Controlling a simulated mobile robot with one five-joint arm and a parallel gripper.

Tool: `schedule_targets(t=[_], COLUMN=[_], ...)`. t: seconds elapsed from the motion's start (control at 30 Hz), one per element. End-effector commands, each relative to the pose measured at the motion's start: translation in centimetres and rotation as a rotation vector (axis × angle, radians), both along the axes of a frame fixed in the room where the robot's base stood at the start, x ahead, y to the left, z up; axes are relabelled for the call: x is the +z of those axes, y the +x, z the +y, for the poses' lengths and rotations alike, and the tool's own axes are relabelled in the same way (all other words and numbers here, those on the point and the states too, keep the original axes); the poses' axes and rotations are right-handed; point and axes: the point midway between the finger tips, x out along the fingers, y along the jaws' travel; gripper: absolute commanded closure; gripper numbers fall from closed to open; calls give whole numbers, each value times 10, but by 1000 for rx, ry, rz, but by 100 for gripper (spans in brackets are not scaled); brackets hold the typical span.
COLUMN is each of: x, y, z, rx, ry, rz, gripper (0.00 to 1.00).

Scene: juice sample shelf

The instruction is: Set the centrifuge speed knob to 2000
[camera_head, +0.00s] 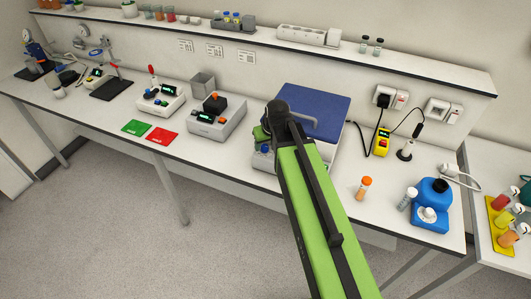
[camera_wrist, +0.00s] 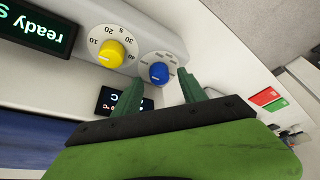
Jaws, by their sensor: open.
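The centrifuge (camera_head: 262,163) is a pale box with a dark blue lid (camera_head: 318,108), partly hidden behind my arm. In the wrist view its front panel shows a yellow knob (camera_wrist: 111,54) with a scale reading 10 to 40 s. Beside it is a blue knob (camera_wrist: 158,73) on a pale dial whose marks are too small to read. A dark display (camera_wrist: 35,25) shows "ready" in green letters. My gripper (camera_wrist: 160,78) is open and empty. Its green fingertips lie to either side of the blue knob in the picture; I cannot tell whether they touch it.
A second display (camera_wrist: 118,101) is partly hidden by a finger. Left of the centrifuge stand a grey device (camera_head: 217,122) and red (camera_head: 163,138) and green (camera_head: 137,127) mats. Right are an orange-capped tube (camera_head: 364,188) and a blue device (camera_head: 432,205). A shelf runs behind.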

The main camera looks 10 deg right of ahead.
Motion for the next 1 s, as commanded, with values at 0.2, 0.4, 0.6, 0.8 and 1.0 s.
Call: schedule_targets(t=[0.2,0.4,0.6,0.8,1.0], x=[-13,-12,-12,-12,-12], y=[2,2,2,2,2], z=[0,-1,-1,-2,-5], rx=[-1,-2,-2,-3,-16], ry=[-1,0,0,0,-2], rz=[0,0,0,0,1], gripper=[51,57,83,100,100])
